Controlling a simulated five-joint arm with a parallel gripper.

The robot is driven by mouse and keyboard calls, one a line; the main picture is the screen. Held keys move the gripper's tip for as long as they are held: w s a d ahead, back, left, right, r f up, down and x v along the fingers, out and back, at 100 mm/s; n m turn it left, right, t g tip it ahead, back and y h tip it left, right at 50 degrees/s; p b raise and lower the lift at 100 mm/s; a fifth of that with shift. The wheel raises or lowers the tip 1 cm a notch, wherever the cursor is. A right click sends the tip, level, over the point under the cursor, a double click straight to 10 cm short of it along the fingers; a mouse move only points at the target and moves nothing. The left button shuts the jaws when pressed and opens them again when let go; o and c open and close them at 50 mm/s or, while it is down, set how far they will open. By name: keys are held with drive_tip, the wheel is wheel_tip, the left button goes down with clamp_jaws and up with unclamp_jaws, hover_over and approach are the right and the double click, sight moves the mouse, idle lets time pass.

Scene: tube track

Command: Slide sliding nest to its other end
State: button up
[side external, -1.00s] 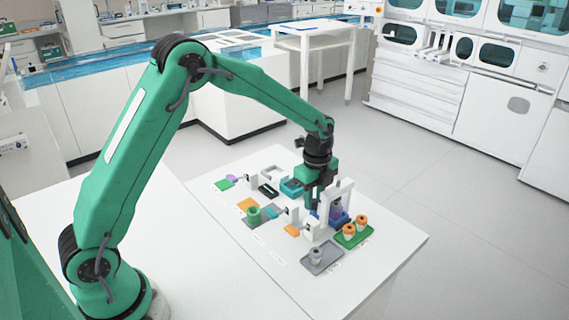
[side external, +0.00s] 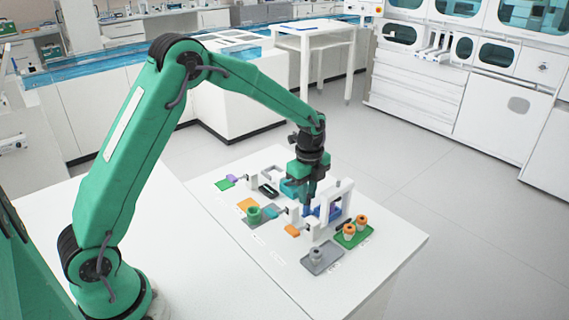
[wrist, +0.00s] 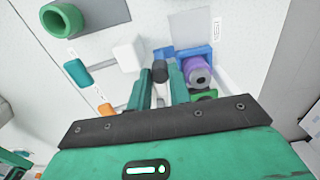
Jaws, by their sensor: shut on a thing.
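The sliding nest (wrist: 205,52) is a blue carrier holding a purple tube (wrist: 197,70) in the wrist view. In the side view a little of its blue (side external: 320,211) shows by the white gate frame (side external: 346,203). My gripper (wrist: 160,78) is shut on a dark-topped knob (wrist: 160,67) beside the blue carrier. In the side view my gripper (side external: 307,206) points down, left of the gate, and hides most of the nest.
Orange-topped tubes (side external: 350,231) stand in a green tray at the front right. A green ring (side external: 254,215), orange pieces and white blocks sit to the left. The near left of the board is clear.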

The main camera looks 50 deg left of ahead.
drive_tip(key=shift+a, duration=2.3)
drive_tip(key=o, duration=0.6)
drive_tip(key=shift+r, duration=0.2)
drive_tip(key=shift+r, duration=2.3)
